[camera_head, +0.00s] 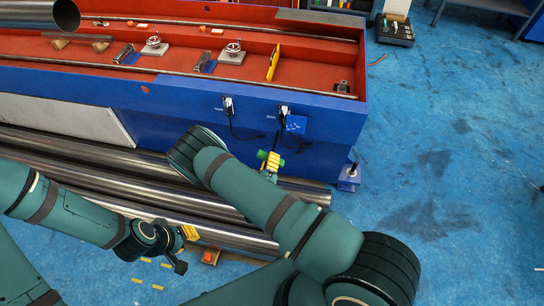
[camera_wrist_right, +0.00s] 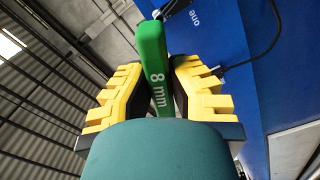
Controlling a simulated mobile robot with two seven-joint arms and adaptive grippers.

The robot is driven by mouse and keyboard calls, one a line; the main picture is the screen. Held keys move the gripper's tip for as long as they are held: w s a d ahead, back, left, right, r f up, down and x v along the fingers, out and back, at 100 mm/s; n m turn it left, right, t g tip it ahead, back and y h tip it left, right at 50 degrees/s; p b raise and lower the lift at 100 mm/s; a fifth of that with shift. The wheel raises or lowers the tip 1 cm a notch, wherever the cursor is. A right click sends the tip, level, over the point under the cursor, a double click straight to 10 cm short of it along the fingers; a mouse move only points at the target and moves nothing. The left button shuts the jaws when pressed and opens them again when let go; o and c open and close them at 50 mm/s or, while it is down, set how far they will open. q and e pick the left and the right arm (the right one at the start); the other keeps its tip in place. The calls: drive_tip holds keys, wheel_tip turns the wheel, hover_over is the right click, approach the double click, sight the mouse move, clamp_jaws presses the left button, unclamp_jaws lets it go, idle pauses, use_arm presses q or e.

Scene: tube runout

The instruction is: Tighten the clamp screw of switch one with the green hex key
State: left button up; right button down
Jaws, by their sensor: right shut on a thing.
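The green hex key (camera_wrist_right: 157,68), marked "8 mm", stands between the yellow and black fingers of my right gripper (camera_wrist_right: 158,95), which is shut on its green handle. In the head view the key's green handle (camera_head: 262,155) shows at my right gripper (camera_head: 271,162), in front of the bed's blue side. Two small switches with black cables, a left one (camera_head: 228,105) and a right one (camera_head: 284,112), sit on that side. The right wrist view shows the label "one" (camera_wrist_right: 195,18) near a cable. The clamp screw cannot be made out. My left gripper (camera_head: 188,234) is low at left, its fingers partly hidden.
The long blue and red bed (camera_head: 180,85) carries rollers and a yellow plate (camera_head: 273,62). Steel tubes (camera_head: 100,165) lie along its front, below my arms. An orange-topped block (camera_head: 210,256) is on the floor near my left gripper. The blue floor at right is mostly clear.

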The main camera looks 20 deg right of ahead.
sight(275, 142)
drive_tip(key=shift+b+x, duration=0.3)
drive_tip(key=shift+x, duration=3.4)
drive_tip(key=m, duration=1.8)
drive_tip(key=shift+m, duration=0.4)
drive_tip(key=m, duration=0.5)
drive_tip(key=shift+w, duration=0.1)
